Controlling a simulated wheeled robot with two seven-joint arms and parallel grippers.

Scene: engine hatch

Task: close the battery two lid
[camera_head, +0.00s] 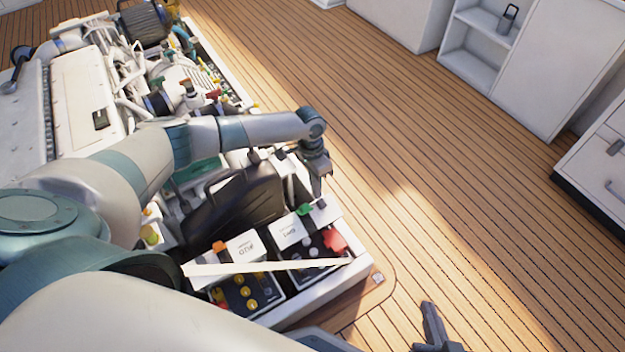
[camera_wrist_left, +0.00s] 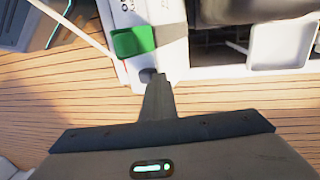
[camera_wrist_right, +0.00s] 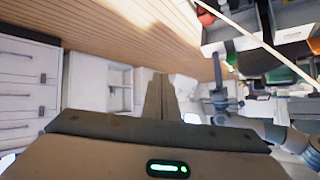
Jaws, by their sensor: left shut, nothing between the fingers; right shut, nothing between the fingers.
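Two batteries sit side by side at the front of the engine bay. One battery (camera_head: 249,294) has yellow caps, a white labelled top (camera_head: 243,246) and an orange tab. The other (camera_head: 311,250) has a white labelled top (camera_head: 287,232), a green tab (camera_head: 306,209) and a red part (camera_head: 334,240). I cannot read surely which is battery two. My left gripper (camera_head: 322,192) is shut and empty beside the green-tab battery; in the left wrist view its tips (camera_wrist_left: 160,77) are near the green tab (camera_wrist_left: 133,41). My right gripper (camera_head: 431,306) is shut and empty over the floor, apart from the batteries.
A pale thin bar (camera_head: 265,267) crosses above both batteries. A dark panel (camera_head: 245,198) stands behind them, partly under my left arm. Engine parts (camera_head: 190,80) fill the back left. Wooden floor (camera_head: 430,190) is clear to the right, with white cabinets (camera_head: 520,70) beyond.

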